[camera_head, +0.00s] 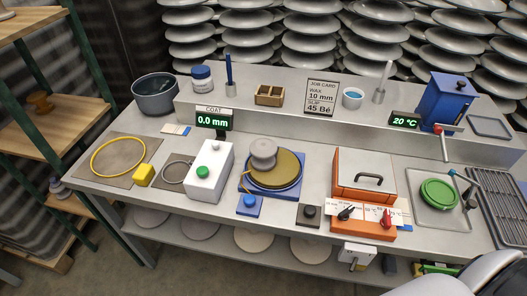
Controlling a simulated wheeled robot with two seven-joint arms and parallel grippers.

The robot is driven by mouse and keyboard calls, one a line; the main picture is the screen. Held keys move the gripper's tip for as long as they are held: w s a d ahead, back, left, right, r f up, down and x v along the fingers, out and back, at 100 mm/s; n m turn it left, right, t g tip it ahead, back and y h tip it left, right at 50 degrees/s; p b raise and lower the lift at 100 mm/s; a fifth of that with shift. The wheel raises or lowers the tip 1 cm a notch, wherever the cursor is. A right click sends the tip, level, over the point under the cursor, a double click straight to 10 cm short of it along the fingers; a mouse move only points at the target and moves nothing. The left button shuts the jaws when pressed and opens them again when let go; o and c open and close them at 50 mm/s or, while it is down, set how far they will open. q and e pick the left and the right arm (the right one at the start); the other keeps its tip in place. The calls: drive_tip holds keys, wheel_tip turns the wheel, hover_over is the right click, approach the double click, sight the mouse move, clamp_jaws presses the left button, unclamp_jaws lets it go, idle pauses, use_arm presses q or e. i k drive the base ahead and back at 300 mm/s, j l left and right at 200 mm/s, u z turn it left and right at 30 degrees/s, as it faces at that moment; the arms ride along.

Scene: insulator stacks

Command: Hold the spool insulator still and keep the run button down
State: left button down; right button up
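The grey spool insulator (263,152) stands upright on a brass-coloured round plate (284,172) set in a blue square base. No gripper touches it. Several push buttons are near it: a blue button (250,203) on a blue box in front of the plate, a black button (310,211) on a dark box to its right, and a green button (203,171) on a white box to the left. I cannot read which one is the run button. Nothing presses any of them. Neither of my grippers is in view.
A display (213,121) reads 0.0 mm. A job card (321,96) reads wax 10 mm, slip 45 Bé. An orange box (363,175) with a handle stands right of the plate. A blue tank (450,98) stands at back right. A white part of my arm fills the bottom right corner.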

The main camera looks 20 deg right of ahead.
sight(310, 211)
drive_tip(key=z, duration=1.1)
